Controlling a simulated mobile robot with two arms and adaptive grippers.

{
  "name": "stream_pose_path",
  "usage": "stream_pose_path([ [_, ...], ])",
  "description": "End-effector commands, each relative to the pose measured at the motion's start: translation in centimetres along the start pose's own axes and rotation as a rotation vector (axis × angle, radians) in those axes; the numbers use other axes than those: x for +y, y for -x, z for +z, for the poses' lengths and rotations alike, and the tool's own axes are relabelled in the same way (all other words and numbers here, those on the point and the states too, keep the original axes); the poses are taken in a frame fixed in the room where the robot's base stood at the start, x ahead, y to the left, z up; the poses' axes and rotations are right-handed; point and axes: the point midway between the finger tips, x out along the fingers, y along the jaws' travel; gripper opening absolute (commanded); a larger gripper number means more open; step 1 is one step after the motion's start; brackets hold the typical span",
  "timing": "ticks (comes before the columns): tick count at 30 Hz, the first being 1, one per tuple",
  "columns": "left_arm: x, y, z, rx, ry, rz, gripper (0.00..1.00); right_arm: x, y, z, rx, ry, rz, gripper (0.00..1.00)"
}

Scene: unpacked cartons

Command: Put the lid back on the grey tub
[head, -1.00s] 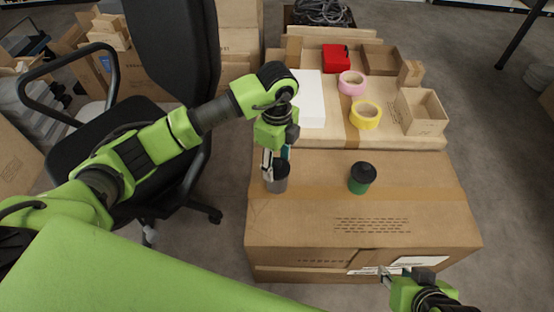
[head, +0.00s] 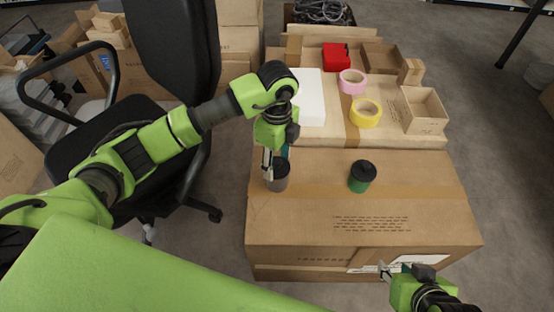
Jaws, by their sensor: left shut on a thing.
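The grey tub (head: 277,184) stands upright near the left edge of the front carton. My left gripper (head: 273,169) points down at its top and is shut on a dark lid (head: 281,167). The lid is at the tub's mouth, partly hidden by the fingers; I cannot tell whether it is seated or just above the rim. My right gripper (head: 390,270) is low at the right, in front of the carton and away from the tub. Its finger opening is not clear.
A green tub with a black lid (head: 362,178) stands right of the grey tub on the carton (head: 330,215). Behind are yellow tape (head: 366,113), pink tape (head: 352,82), a red item (head: 337,57) and an open box (head: 424,111). An office chair (head: 180,50) stands left.

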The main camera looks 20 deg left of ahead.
Motion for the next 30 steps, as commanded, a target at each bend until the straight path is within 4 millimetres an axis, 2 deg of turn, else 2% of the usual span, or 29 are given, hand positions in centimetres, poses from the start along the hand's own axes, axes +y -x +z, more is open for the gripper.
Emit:
stream_pose_path([
  [30, 0.0, 0.0, 0.0, 0.0, 0.0, 0.001, 0.41, 0.2, 0.5, 2.2, -0.088, -0.003, 0.004, 0.31],
])
